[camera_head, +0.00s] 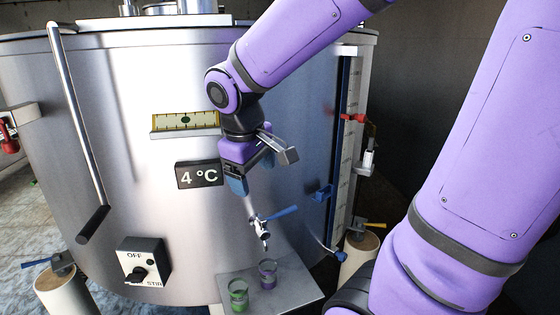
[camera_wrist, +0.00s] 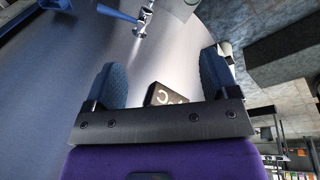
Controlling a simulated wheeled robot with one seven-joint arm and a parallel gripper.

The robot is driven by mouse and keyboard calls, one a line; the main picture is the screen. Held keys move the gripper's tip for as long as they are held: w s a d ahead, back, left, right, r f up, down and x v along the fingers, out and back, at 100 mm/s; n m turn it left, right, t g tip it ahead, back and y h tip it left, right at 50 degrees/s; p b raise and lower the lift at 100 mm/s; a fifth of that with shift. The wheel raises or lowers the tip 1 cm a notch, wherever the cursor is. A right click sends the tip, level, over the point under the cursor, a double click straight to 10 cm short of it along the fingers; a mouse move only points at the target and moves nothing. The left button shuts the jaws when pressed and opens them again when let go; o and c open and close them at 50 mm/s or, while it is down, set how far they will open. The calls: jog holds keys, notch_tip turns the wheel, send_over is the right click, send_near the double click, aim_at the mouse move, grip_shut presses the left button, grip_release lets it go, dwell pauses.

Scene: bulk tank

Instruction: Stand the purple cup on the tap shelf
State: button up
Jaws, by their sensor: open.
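The purple cup (camera_head: 268,274) stands upright on the tap shelf (camera_head: 292,282), a flat metal plate at the foot of the tank, below the tap (camera_head: 262,228). A green cup (camera_head: 239,294) stands to its left on the same shelf. My gripper (camera_head: 252,172) is in front of the tank wall, above the tap and clear of both cups. In the wrist view its two blue fingers (camera_wrist: 163,85) are wide apart with nothing between them. The tap (camera_wrist: 142,22) also shows in the wrist view. The cups do not show there.
The steel tank (camera_head: 130,120) fills the background. A "4 °C" display (camera_head: 199,174) is beside my gripper, and a stir switch (camera_head: 143,262) is lower left. The tap's blue handle (camera_head: 283,212) sticks out to the right. A gauge column (camera_head: 348,130) with red and blue valves stands at right.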

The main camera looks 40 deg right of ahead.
jog(key=s+a+r+m+t+y, duration=0.2)
jog(key=s+r+t, duration=0.2)
jog(key=s, duration=0.6)
jog(key=shift+r+m+y, duration=0.3)
jog(key=shift+r+m, duration=0.1)
jog(key=shift+r, duration=0.7)
